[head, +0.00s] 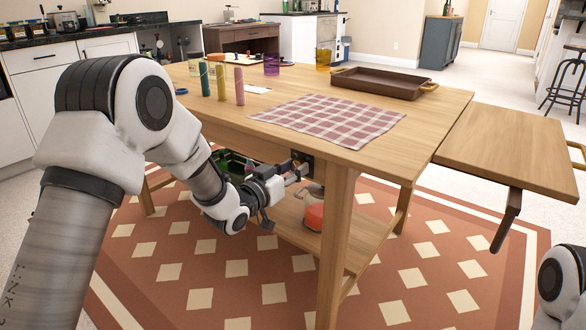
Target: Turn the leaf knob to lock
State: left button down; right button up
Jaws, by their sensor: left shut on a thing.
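The wooden table (425,120) has a side leaf (515,150) at its right, which stands about level with the top. A dark bracket (507,220) shows under the leaf. The leaf knob sits at a small dark plate (306,158) on the apron under the tabletop, near the front leg. My left gripper (294,172) reaches under the table edge and is shut on the knob; its fingers hide most of the knob. My right gripper is out of view.
On the table are a checkered cloth (330,117), a brown tray (378,84), several coloured cylinders and cups. A lower shelf (335,250) holds a red-based item (314,216) and a green crate (232,160). The patterned rug's right part is clear.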

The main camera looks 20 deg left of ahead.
pick_arm(q)
jog(key=m+p, duration=0.1)
jog(key=m, duration=0.7)
jog(key=shift+m, duration=0.3)
jog(key=m, duration=0.8)
dwell(0.4)
jog(key=c, duration=0.8)
grip_release()
jog(key=shift+o, duration=0.2)
